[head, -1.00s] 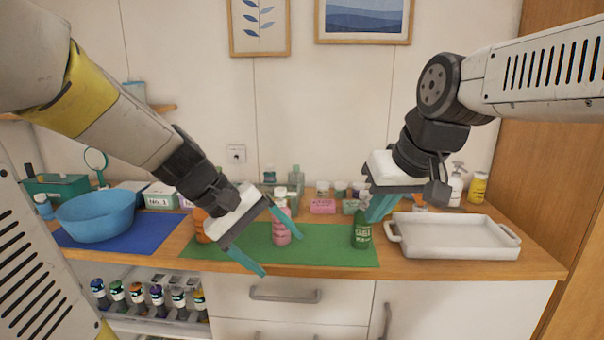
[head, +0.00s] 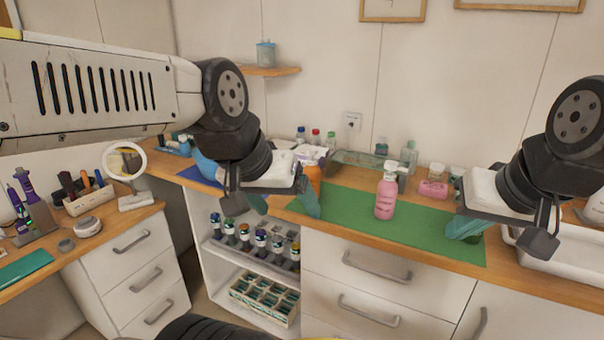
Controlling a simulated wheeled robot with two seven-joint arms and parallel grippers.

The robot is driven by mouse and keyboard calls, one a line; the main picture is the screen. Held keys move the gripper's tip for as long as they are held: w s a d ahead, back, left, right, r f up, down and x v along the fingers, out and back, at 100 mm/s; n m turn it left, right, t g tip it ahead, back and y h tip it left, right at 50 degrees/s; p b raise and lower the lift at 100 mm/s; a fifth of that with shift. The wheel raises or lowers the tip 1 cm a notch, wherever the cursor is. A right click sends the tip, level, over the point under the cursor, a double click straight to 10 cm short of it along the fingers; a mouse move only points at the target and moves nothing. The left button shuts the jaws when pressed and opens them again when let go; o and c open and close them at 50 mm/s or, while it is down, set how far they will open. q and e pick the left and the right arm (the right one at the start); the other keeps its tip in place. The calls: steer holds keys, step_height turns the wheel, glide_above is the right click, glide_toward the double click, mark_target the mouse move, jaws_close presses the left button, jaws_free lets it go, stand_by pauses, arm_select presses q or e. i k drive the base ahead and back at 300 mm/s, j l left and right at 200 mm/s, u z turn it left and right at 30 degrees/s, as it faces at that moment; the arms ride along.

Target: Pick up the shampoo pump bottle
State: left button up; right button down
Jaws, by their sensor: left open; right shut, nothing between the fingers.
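An orange bottle (head: 314,178) stands at the mat's left end, partly hidden by my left gripper. My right gripper (head: 464,230) is shut and empty over the mat's right end.
A white tray (head: 555,262) lies at the right, partly behind my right arm. A round mirror (head: 125,165) stands on the left drawer unit. The mat around the pink bottle is mostly clear.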

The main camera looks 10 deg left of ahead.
mark_target(312, 171)
steer(key=u, duration=0.45)
steer(key=i+l+u, duration=0.25)
steer(key=u, duration=0.15)
steer(key=i+l+u, duration=0.4)
